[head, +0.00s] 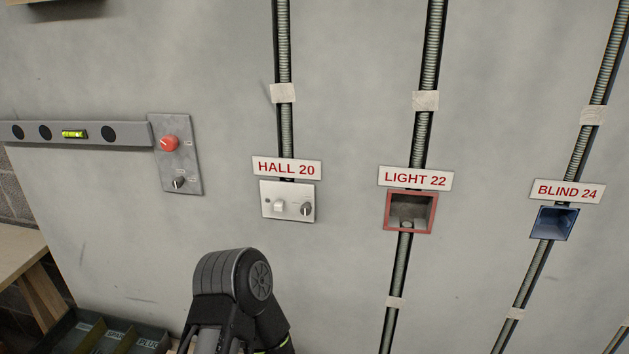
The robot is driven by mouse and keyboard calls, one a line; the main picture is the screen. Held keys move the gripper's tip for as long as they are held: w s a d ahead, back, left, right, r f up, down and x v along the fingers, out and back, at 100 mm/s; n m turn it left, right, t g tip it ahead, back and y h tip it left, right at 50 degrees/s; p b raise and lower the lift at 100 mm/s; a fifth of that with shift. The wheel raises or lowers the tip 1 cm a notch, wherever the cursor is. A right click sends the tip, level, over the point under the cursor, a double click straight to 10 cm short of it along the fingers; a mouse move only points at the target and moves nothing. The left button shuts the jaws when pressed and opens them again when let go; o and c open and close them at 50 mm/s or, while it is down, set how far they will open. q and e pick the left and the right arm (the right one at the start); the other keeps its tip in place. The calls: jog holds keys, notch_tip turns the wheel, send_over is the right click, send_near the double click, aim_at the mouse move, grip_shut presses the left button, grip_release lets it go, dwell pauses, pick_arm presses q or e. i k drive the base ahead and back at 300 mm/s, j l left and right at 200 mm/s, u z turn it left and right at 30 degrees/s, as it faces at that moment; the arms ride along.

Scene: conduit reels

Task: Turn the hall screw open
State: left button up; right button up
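The HALL 20 label (287,168) is on the grey wall, with a pale cover plate (289,215) just below it. The plate carries a white switch (279,206) in its middle and a round grey screw knob (306,208) on its right side. The knob's exact turn position is too small to tell. A black jointed part of my own arm rises from the bottom edge, below and left of the plate and apart from it in the picture. No fingertips of either gripper show.
A red-rimmed open box (411,211) sits under LIGHT 22, and a blue box (555,223) under BLIND 24. A grey panel (180,160) with a red knob and a spirit level (88,133) are at left. Dark bins (112,337) stand at lower left.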

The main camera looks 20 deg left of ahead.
aim_at(305, 210)
jog(key=j+u, duration=0.15)
jog(key=u, duration=0.85)
jog(key=z, duration=1.75)
jog(key=k, duration=0.55)
